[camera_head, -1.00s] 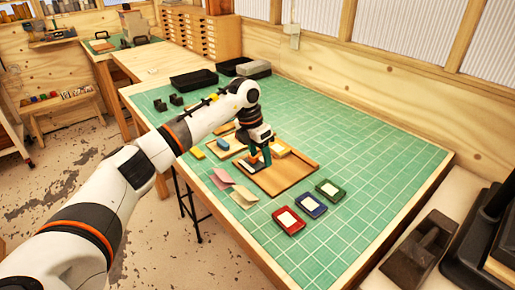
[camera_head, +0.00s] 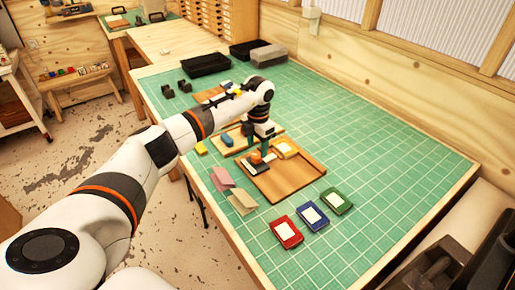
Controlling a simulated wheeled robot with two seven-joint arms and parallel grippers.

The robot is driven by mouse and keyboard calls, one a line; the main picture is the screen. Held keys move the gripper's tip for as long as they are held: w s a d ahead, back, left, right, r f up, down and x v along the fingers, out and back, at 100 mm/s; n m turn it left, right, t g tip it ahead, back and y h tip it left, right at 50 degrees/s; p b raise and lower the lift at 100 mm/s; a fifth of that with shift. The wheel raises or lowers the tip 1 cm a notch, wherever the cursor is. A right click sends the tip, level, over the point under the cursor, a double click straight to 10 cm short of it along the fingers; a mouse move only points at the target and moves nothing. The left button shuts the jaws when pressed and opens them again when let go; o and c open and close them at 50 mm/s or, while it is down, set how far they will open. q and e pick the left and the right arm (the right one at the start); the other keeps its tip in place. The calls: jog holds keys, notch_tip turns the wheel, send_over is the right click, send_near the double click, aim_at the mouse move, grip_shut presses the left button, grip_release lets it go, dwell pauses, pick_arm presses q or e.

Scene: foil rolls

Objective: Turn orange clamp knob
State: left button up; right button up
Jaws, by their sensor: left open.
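A small orange knob (camera_head: 257,157) shows low between the fingers of my left gripper (camera_head: 260,152). It sits on a dark part at the upper left of a brown wooden tray (camera_head: 292,178). My left arm reaches in from the left, and its gripper points down over the tray with the jaws open. The fingers stand around the knob; I cannot tell whether they touch it. The gripper partly hides the knob and the dark part. My right gripper is not in view.
Red (camera_head: 287,232), blue (camera_head: 312,216) and green (camera_head: 337,201) pads lie in front of the tray. Pink and tan papers lie left of it. Black bins (camera_head: 206,65) stand far back. The green mat's right side is clear.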

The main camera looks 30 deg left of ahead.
aim_at(257, 155)
pick_arm(q)
notch_tip(257, 155, down, 4)
jog(key=shift+r+p, duration=0.15)
jog(key=shift+p, duration=0.3)
jog(key=shift+w, duration=0.1)
jog(key=shift+c, duration=0.8)
jog(key=c, duration=0.8)
jog(key=shift+c, duration=0.2)
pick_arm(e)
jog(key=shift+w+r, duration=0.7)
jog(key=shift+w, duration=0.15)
